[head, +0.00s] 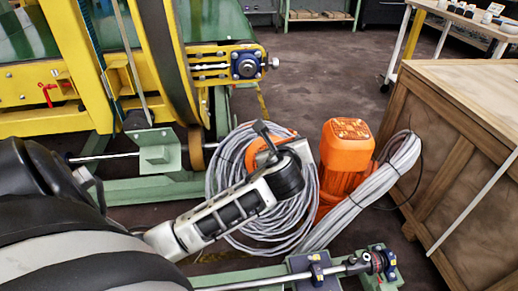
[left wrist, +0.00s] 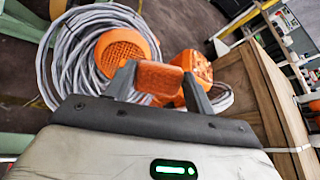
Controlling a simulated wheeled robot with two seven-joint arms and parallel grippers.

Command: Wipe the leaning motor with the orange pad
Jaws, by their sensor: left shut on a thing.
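My left gripper (left wrist: 158,80) is shut on the orange pad (left wrist: 158,76), a small textured block between its two fingertips. In the left wrist view, an orange motor with a round grilled end (left wrist: 118,48) lies tilted just beyond the pad, against the cable coil. In the head view it shows as an orange rim (head: 257,150), mostly hidden behind my left gripper (head: 265,133). I cannot tell whether the pad touches it. A boxy orange motor (head: 346,150) stands to the right; it also shows in the wrist view (left wrist: 199,66). My right gripper is not in view.
Grey cable coils (head: 222,170) surround the motors, with a loose bundle (head: 385,170) at their right. A wooden crate (head: 450,150) stands at the right. Yellow machinery (head: 60,85) fills the left. A green-based rod (head: 345,268) runs across the front. Open floor (head: 330,85) lies behind.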

